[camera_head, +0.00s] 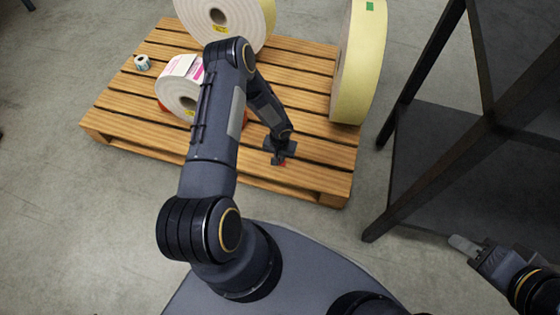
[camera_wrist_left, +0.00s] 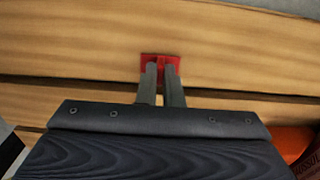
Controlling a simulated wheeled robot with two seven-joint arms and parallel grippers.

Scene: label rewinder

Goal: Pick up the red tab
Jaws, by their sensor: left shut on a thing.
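The red tab (camera_wrist_left: 160,60) is a small flat red piece on a pallet slat, at the top middle of the left wrist view. In the head view a bit of the tab (camera_head: 283,164) shows beside the fingertips. My left gripper (camera_head: 278,160) points down at the pallet near its front right part. Its fingers (camera_wrist_left: 161,72) are close together and shut on the tab, hiding part of it. I cannot tell whether the tab is touching the wood. My right gripper (camera_head: 466,247) is at the lower right of the head view, far from the tab; its finger gap is unclear.
The wooden pallet (camera_head: 120,105) carries a large roll (camera_head: 185,12), a yellow roll (camera_head: 362,65), a smaller label roll (camera_head: 172,92) and a tiny roll (camera_head: 142,62). A dark metal frame (camera_head: 440,170) stands at the right. Pallet wood around the tab is clear.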

